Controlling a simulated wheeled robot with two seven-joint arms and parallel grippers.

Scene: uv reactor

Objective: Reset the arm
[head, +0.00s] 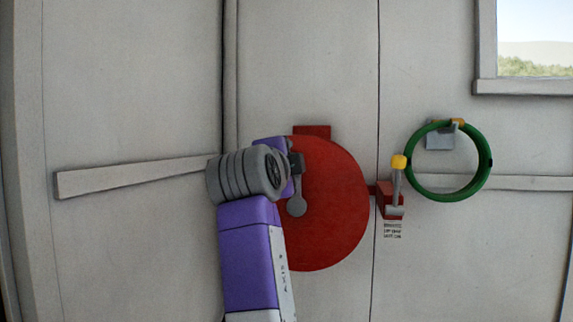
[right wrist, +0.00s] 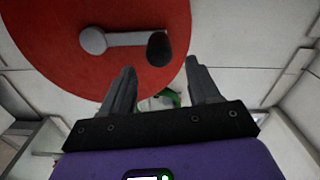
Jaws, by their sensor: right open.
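My right arm rises from the bottom of the head view, and its grey wrist stands in front of the red disc (head: 335,200). Its fingers are hidden there. In the right wrist view my right gripper (right wrist: 159,68) is open, with nothing between its fingers. The red disc (right wrist: 40,45) fills the top left of that view. A grey crank (right wrist: 122,39) with a dark knob (right wrist: 158,49) is on the disc, and the knob appears just beyond the fingertips. In the head view the crank's round hub (head: 297,207) shows beside my wrist. My left gripper is not in view.
A green ring (head: 413,182) hangs at a grey bracket right of the disc. A yellow-tipped lever (head: 397,182) on a red block (head: 387,201) stands between them. A pale bar (head: 130,177) crosses the left panel. A window (head: 535,40) is at top right.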

